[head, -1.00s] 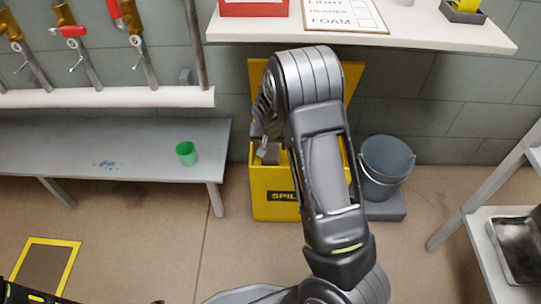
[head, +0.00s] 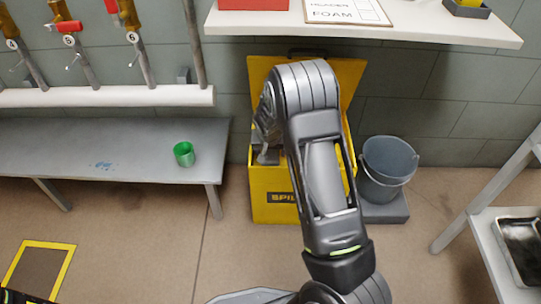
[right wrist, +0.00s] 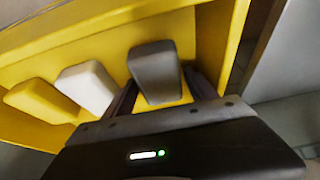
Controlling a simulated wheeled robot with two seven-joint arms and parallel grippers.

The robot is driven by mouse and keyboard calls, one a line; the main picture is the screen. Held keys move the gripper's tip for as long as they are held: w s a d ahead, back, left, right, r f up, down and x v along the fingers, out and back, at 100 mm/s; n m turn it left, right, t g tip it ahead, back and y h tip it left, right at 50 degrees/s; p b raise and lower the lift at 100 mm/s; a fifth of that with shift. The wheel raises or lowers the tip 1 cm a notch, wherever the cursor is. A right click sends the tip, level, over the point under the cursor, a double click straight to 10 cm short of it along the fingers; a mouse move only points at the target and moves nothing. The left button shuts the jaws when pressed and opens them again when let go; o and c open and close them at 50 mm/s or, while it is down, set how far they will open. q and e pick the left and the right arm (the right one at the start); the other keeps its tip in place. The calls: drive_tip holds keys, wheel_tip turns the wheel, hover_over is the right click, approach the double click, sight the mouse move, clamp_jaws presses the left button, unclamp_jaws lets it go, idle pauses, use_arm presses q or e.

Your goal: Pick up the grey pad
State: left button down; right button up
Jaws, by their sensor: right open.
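The grey pad (right wrist: 156,72) lies in the open yellow spill box, at the right end of a row of pads in the right wrist view. My right gripper (right wrist: 160,92) is open, with its two dark fingers reaching into the box on either side of the grey pad's near part. I cannot tell whether they touch it. In the head view my right gripper (head: 266,154) is at the box opening, largely hidden by my arm. The spill box (head: 272,200) stands on the floor with its lid up. My left gripper is not in view.
A white pad (right wrist: 86,88) and a yellow pad (right wrist: 40,101) lie left of the grey one. A grey bucket (head: 388,165) stands right of the box. A bench with a green cup (head: 184,154) is to the left. A white shelf (head: 430,28) overhangs the box.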

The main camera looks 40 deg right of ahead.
sight(270, 151)
drive_tip(key=shift+f, duration=0.15)
idle(0.6)
drive_tip(key=c, duration=1.1)
wheel_tip(270, 151, up, 10)
drive_tip(key=p, duration=0.4)
drive_tip(key=shift+r, duration=0.2)
